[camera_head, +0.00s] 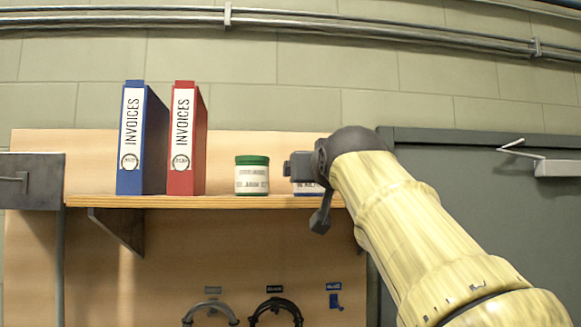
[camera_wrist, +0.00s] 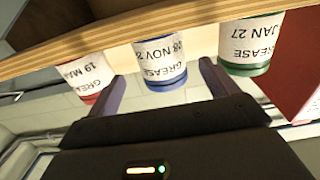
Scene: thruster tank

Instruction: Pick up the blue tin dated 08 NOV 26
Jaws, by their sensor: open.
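The blue tin (camera_wrist: 160,64) is in the middle of the wrist view, which looks upside down. Its label reads GREASE and 08 NOV 2-something, the last digit cut off at the tin's side. It stands on the wooden shelf (camera_wrist: 190,42). My gripper (camera_wrist: 163,78) is open, one finger to each side of the blue tin in the picture; I cannot tell how deep the tin is between them. In the head view a partly hidden tin (camera_head: 307,188) shows behind my gripper (camera_head: 303,165).
A red tin (camera_wrist: 88,74) marked 19 MA stands on one side, a green tin (camera_wrist: 250,45) marked JAN 27 on the other, both close to my fingers. The green tin (camera_head: 252,178) also shows in the head view, right of blue (camera_head: 130,140) and red (camera_head: 182,140) INVOICES binders.

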